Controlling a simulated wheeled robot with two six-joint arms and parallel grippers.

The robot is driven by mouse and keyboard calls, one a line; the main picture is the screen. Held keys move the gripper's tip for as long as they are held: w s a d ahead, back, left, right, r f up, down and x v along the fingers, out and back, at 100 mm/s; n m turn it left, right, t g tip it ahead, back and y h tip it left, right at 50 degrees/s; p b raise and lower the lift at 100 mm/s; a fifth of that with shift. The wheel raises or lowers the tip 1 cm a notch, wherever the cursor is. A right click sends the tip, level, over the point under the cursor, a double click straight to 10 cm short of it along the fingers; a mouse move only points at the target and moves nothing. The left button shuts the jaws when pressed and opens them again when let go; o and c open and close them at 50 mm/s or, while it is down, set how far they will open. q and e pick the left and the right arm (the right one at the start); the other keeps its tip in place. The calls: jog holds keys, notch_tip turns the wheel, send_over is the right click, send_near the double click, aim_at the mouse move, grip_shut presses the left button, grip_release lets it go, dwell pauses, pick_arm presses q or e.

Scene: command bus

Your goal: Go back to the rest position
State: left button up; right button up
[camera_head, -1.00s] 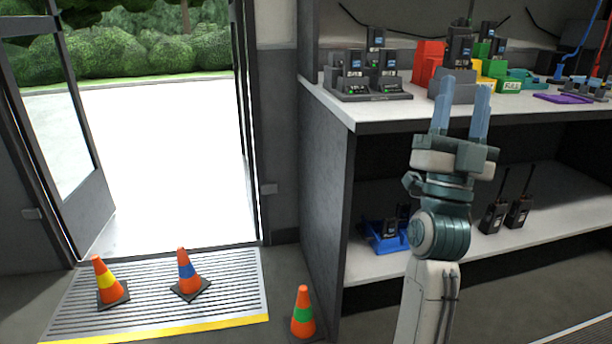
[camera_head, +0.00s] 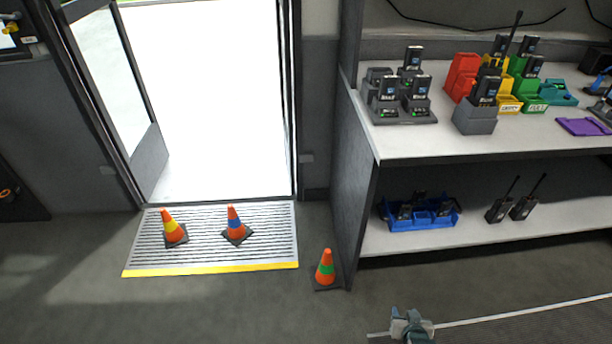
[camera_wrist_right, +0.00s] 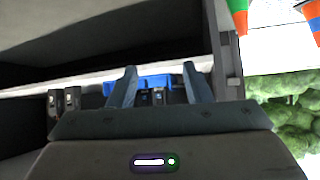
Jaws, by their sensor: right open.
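My right gripper (camera_head: 410,322) shows small at the bottom edge of the head view, low over the floor in front of the shelf unit. In the right wrist view its two fingers (camera_wrist_right: 160,88) stand apart with nothing between them that they touch. A blue tray (camera_wrist_right: 150,82) on the lower shelf shows beyond the fingertips, at a distance. My left gripper is in neither view.
The shelf unit (camera_head: 378,150) stands at right with chargers (camera_head: 403,118), colored bins and radios. The blue tray (camera_head: 425,224) and two radios sit on its lower shelf. A green-banded cone (camera_head: 325,270) stands by its left corner; two cones stand on the ramp mat (camera_head: 200,258).

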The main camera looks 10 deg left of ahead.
pick_arm(q)
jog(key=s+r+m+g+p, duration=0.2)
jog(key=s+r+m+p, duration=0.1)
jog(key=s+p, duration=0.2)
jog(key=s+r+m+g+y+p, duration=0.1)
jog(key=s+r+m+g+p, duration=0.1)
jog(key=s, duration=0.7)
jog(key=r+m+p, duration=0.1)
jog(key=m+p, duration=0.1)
jog(key=p, duration=0.1)
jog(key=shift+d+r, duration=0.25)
pick_arm(e)
jog(key=s+d+f+g, duration=0.2)
jog(key=s, duration=0.9)
jog(key=s+d+f+g, duration=0.3)
jog(key=s, duration=0.9)
jog(key=s+d+f+g+h, duration=0.1)
jog(key=s+d+f+g, duration=0.1)
jog(key=s, duration=1)
jog(key=shift+d+f+g, duration=0.15)
jog(key=shift+f+g, duration=0.05)
jog(key=shift+g, duration=0.4)
